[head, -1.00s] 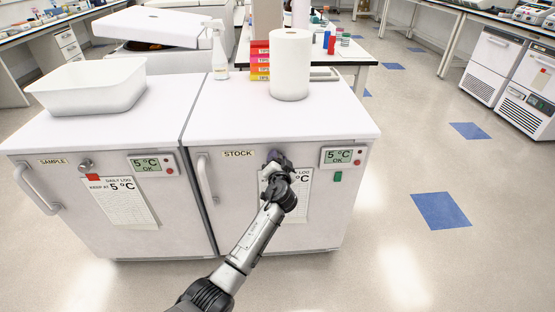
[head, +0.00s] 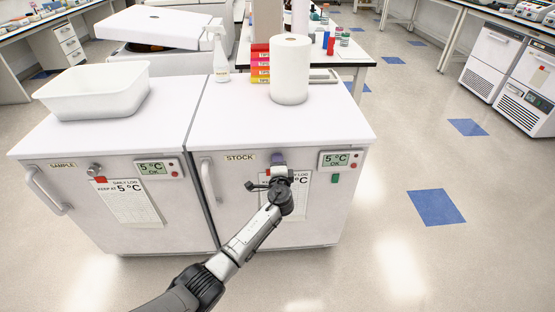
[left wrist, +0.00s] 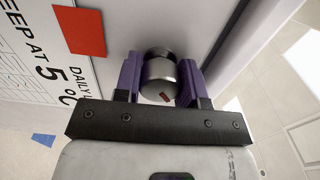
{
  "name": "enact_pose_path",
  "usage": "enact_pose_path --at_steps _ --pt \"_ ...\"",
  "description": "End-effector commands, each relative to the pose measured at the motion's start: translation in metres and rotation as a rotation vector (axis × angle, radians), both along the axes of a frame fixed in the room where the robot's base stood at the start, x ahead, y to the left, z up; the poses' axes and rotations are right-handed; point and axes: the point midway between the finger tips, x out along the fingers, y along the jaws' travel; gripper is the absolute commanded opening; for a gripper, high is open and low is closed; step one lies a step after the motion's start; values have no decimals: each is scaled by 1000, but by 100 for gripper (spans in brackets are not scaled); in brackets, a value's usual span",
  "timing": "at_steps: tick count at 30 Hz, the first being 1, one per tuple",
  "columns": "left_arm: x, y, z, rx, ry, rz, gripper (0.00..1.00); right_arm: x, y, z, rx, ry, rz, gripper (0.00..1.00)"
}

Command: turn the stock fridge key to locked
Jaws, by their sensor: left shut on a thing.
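The stock fridge (head: 230,200) is the right-hand of two white fridges, with a "STOCK" label (head: 240,157) on its door. Its lock key (left wrist: 159,78) shows in the left wrist view as a round silver metal knob with a small red mark near its lower edge. My left gripper (head: 278,160) is at the door's upper middle, left of the display, and hides the lock in the head view. In the left wrist view its purple fingers (left wrist: 159,70) are shut on the knob, one on each side. My right gripper is not in view.
A display (head: 336,160) reading 5 °C OK sits right of the lock. A daily log sheet (head: 299,195) and a red magnet (left wrist: 79,31) are close to the gripper. The door handle (head: 207,182) is to the left. A paper roll (head: 290,70) stands on top.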

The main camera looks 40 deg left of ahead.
Motion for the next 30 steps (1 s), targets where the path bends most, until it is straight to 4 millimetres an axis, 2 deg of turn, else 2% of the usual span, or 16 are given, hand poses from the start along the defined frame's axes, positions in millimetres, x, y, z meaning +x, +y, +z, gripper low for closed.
enact_pose_path --at_steps 1,15,30 --pt "0 0 4 35 32 -1 14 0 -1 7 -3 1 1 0" --pt "0 0 3 337 308 -1 14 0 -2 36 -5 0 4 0" --pt "0 0 1 500 456 1 14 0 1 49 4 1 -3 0"
